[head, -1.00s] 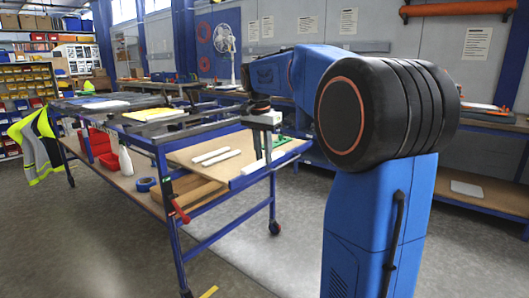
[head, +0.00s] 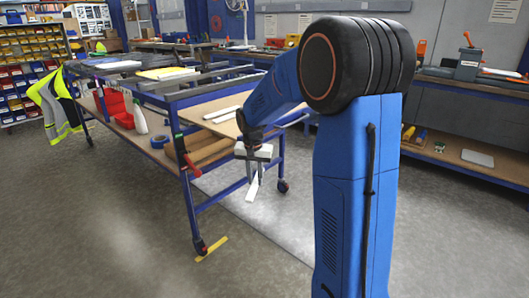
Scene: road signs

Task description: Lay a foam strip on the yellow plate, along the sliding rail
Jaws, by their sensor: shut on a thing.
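My gripper (head: 253,168) points down, in front of the table's near right corner. It is shut on a white foam strip (head: 252,189), which hangs below the jaws, slightly tilted, clear of the table. The yellow plate (head: 158,73) lies on the table's upper frame, to the left of and beyond my gripper. A pale bar lies along the plate; at this size I cannot tell what it is. Dark rails (head: 205,77) run across the frame beside the plate. More white foam strips (head: 222,114) lie on the wooden side board (head: 205,127).
The blue-framed table (head: 215,209) stands on castors. Its lower shelf holds a white bottle (head: 140,121), red bins (head: 115,106) and blue tape (head: 160,141). A red-handled clamp (head: 189,163) hangs at its front leg. Yellow tape (head: 211,249) marks the open grey floor in front.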

